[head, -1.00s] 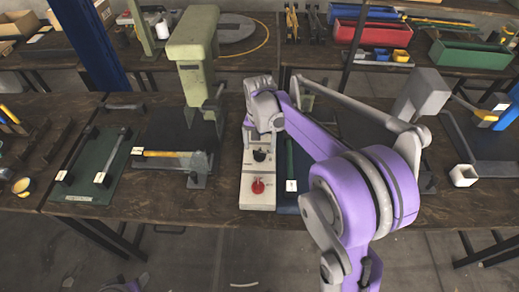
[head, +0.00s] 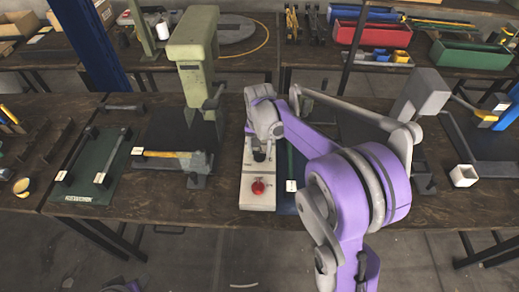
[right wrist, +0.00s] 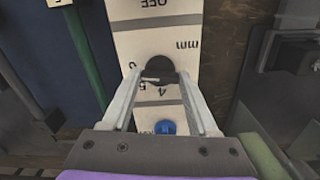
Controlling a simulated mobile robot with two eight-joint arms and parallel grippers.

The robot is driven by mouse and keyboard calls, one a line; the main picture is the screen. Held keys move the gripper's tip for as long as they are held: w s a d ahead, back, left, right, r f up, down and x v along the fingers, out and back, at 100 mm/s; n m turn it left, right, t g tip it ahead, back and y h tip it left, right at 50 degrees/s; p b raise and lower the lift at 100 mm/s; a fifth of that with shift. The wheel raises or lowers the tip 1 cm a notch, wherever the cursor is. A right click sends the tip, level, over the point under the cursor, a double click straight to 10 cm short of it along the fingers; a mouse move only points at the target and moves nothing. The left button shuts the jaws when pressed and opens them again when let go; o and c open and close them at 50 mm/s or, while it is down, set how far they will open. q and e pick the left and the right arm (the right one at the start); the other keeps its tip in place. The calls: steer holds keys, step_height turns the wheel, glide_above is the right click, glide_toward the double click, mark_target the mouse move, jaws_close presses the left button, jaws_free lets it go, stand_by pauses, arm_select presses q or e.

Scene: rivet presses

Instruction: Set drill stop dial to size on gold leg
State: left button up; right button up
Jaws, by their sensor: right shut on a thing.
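The drill stop dial is a black round knob (right wrist: 160,70) on a pale panel (right wrist: 158,18) printed with "OFF", "mm" and numbers. My right gripper (right wrist: 160,76) has one finger on each side of the dial and is shut on it. A blue button (right wrist: 165,127) sits on the same panel. In the head view, my right gripper (head: 260,140) comes down over the panel, whose red knob (head: 258,187) shows at the near end. The dial's exact setting is hard to read. I cannot make out a gold leg. My left gripper is not in view.
A green press (head: 193,65) stands left of the panel. A yellow-handled tool (head: 168,154) and a green mat (head: 85,190) lie further left. A dark blue strip with a green rod (head: 290,165) lies right of the panel.

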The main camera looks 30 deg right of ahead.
mark_target(260, 152)
steer(key=shift+n, duration=0.3)
steer(key=n+b, duration=0.1)
steer(key=n, duration=0.8)
stand_by(0.3)
steer(key=shift+n, duration=0.3)
steer(key=o, duration=1.4)
steer(key=shift+c, duration=0.2)
steer(key=shift+r, duration=0.15)
step_height(260, 152, up, 11)
steer(key=shift+f, duration=0.2)
